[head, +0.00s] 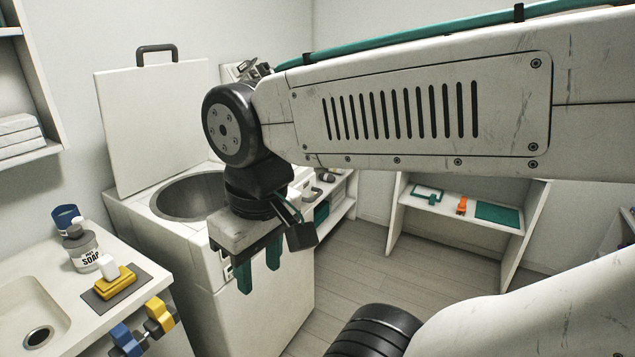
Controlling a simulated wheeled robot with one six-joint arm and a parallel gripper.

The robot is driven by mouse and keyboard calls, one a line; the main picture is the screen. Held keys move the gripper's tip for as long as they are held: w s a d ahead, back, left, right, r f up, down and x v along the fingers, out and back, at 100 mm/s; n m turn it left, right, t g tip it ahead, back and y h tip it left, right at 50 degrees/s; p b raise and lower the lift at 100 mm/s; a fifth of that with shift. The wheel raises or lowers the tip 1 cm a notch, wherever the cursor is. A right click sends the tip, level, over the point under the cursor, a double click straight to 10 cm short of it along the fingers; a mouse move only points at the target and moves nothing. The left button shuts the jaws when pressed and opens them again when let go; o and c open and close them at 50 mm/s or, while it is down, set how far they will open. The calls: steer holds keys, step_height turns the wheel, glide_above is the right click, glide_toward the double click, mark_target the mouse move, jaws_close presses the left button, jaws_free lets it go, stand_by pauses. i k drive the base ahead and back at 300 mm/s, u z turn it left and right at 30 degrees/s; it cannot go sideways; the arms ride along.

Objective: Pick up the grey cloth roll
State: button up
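My gripper (258,267) hangs pointing down in front of the white top-opening washer (130,225). Its two teal fingers are apart and nothing shows between them. I cannot make out a grey cloth roll for certain. Some small grey and white items (312,190) lie on a surface behind my wrist, partly hidden by my arm and too small to tell.
The washer's lid (155,110) stands open above its round drum (192,196). On the left are a sink counter (60,300), a soap bottle (83,248), a blue cup (67,215) and a yellow sponge holder (115,285). A low shelf (455,217) stands right; floor (355,260) between is clear.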

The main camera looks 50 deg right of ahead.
mark_target(325, 177)
steer(key=u, duration=0.9)
steer(key=i, duration=0.8)
steer(key=z, duration=2.7)
steer(key=i, duration=0.5)
steer(key=z, duration=0.05)
steer(key=k, duration=0.6)
steer(key=z, duration=0.65)
steer(key=i, duration=0.9)
steer(key=z, duration=0.65)
steer(key=i, duration=1.35)
steer(key=u, duration=0.15)
